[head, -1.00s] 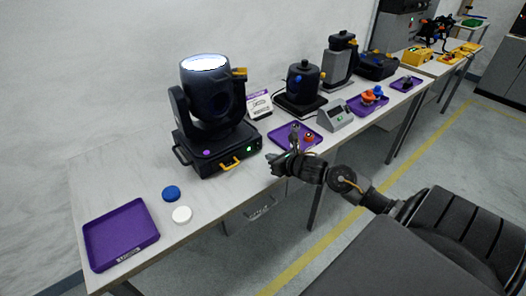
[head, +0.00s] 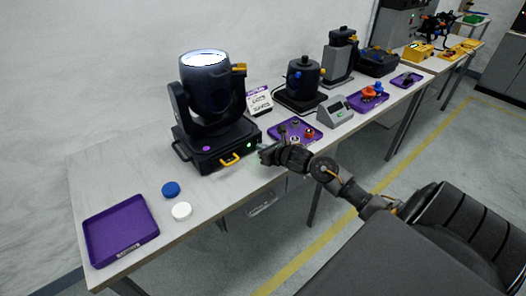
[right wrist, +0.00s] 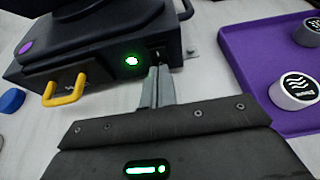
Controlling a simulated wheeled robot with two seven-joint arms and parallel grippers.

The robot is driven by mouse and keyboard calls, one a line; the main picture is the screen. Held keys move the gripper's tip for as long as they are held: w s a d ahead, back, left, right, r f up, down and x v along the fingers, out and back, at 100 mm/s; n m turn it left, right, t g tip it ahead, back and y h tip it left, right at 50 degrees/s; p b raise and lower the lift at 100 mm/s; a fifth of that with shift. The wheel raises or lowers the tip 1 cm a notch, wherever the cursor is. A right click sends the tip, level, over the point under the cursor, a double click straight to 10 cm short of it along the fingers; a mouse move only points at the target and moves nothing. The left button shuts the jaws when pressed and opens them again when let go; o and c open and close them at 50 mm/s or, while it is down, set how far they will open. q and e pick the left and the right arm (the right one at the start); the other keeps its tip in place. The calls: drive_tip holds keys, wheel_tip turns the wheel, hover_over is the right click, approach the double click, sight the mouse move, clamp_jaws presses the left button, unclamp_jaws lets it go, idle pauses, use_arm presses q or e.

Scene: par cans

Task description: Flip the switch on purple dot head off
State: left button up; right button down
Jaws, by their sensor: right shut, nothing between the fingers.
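The moving head lamp with the purple dot (head: 206,148) stands on the bench, its lens lit bright white. My right gripper (head: 262,152) is shut and empty, close to the base's front right corner. My left gripper is out of view.
A purple tray (head: 273,133) with small round parts lies right of the lamp; its edge (right wrist: 240,70) shows in the wrist view. Blue (head: 171,189) and white (head: 181,211) caps and an empty purple tray (head: 120,232) lie at left.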

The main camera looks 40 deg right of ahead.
drive_tip(key=shift+w+f+p, duration=0.1)
drive_tip(key=shift+p, duration=0.25)
drive_tip(key=shift+r+p, duration=0.4)
drive_tip(key=shift+r, duration=0.6)
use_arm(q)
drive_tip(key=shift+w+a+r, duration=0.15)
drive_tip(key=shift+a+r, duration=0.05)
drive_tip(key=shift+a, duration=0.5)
use_arm(e)
drive_tip(key=shift+f, duration=0.15)
